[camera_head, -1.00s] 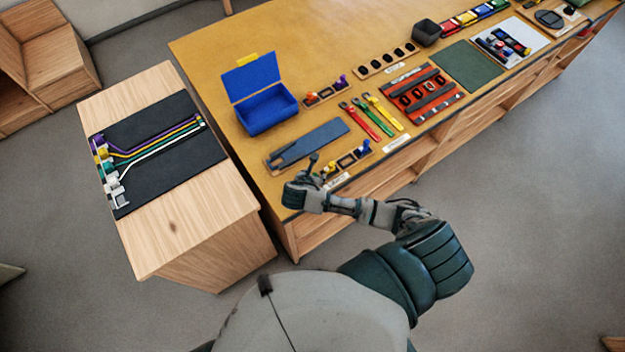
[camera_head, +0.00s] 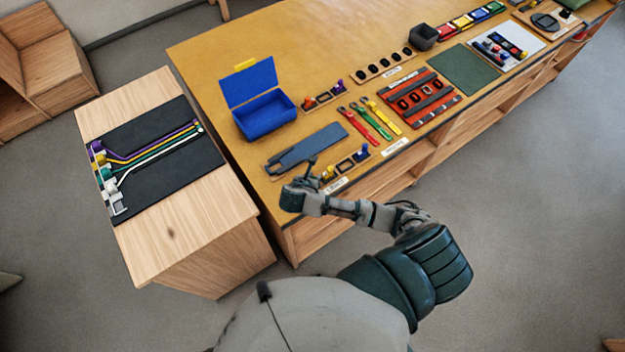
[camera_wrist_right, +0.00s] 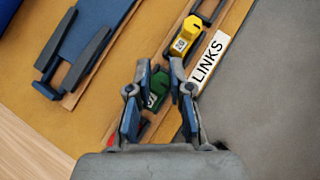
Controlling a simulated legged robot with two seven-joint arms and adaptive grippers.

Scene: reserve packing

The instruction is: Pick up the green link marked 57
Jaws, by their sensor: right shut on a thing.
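The green link (camera_wrist_right: 155,90), with a white label reading 57, sits between the two fingers of my right gripper (camera_wrist_right: 158,75) in the right wrist view. The fingers are shut on it, over the end of the links rack. In the head view my right gripper (camera_head: 309,178) is at the front left corner of the long table and hides the green link. A yellow link (camera_wrist_right: 185,40) marked 28 is just ahead on the same wooden rack (camera_wrist_right: 203,22), beside the LINKS label (camera_wrist_right: 208,62). My left gripper is not in view.
A blue holder (camera_head: 308,148) lies just behind the rack, and an open blue box (camera_head: 265,115) stands further back. Colored tools (camera_head: 372,120) lie to the right. A wooden side table (camera_head: 180,230) with a black mat (camera_head: 170,175) stands at left.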

